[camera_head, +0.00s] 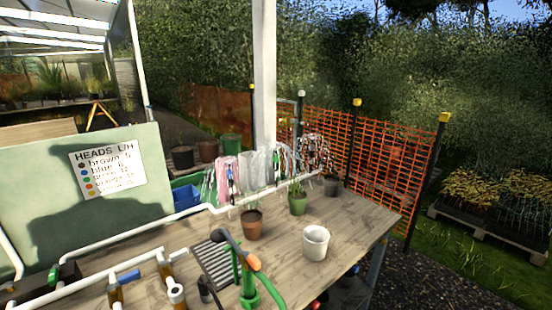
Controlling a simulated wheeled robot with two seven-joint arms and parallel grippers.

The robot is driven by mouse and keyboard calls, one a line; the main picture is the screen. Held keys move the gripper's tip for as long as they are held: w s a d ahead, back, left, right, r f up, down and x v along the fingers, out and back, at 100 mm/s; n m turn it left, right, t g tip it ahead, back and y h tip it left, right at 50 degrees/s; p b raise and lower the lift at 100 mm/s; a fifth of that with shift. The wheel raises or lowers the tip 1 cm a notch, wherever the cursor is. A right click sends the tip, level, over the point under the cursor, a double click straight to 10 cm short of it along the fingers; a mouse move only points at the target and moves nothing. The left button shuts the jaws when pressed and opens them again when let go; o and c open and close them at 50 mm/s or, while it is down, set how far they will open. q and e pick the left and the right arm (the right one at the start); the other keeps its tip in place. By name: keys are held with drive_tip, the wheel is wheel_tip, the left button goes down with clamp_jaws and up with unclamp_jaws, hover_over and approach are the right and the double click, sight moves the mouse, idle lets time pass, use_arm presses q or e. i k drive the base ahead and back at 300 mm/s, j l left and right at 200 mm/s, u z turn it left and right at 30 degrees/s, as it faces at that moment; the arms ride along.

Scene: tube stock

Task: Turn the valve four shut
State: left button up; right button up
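A white pipe (95,285) with brass-coloured valve fittings runs along the front left of the wooden bench. One brass fitting (115,294) has a blue lever (128,276) beside it. A second brass fitting (166,268) stands to its right, with a white-topped brass piece (177,293) in front. I see no number on any fitting, so I cannot tell which is valve four. The bottom edge cuts off part of the fittings. Neither gripper is in view.
A green stand (249,298) with dark and orange handles rises at the bench (345,225) front, beside a slatted grey tray (213,262). A white pot (315,243) and small plant pots stand farther right. A sign (107,170) headed "HEADS L/H" hangs on the green board.

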sight(53, 275)
drive_tip(key=u, duration=1.65)
